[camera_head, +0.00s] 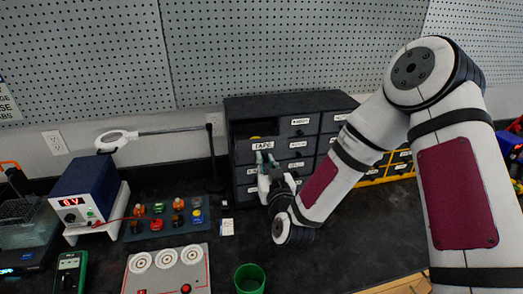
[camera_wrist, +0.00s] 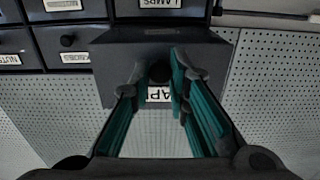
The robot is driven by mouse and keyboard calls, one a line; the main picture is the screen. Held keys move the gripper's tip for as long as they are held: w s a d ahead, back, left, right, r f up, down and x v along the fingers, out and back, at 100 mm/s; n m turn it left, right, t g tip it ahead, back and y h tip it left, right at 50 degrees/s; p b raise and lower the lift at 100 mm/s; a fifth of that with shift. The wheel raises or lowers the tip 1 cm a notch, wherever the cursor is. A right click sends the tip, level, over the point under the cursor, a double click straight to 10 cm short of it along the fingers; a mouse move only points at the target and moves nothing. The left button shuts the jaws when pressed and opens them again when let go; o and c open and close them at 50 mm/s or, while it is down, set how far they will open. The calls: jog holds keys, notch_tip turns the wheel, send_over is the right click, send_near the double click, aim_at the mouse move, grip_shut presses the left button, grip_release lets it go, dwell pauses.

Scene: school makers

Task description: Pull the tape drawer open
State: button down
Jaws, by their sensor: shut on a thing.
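The tape drawer (camera_head: 248,154) is at the upper left of the dark drawer cabinet (camera_head: 285,103) in the head view. It stands out from the cabinet front, partly open, with something yellow inside. Its TAPE label (camera_head: 262,146) faces me. In the wrist view the drawer front (camera_wrist: 115,75) fills the middle, upside down, with its label (camera_wrist: 158,94) partly covered by my fingers. My gripper (camera_head: 265,163) is at the drawer front. In the wrist view my gripper (camera_wrist: 158,76) has its teal-padded fingers shut on the drawer's round black knob (camera_wrist: 159,71).
Other labelled drawers (camera_head: 300,145) beside and below look shut. A green cup (camera_head: 249,278), a button panel (camera_head: 168,270) and a blue power supply (camera_head: 85,190) stand on the dark bench. A magnifier lamp (camera_head: 117,140) reaches in from the left of the cabinet.

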jog(key=shift+s, duration=0.35)
jog(key=c, duration=1.5)
grip_release()
jog(key=v, duration=0.7)
jog(key=shift+s+d+r, duration=0.1)
jog(key=shift+s+d, duration=0.05)
jog(key=shift+s, duration=0.05)
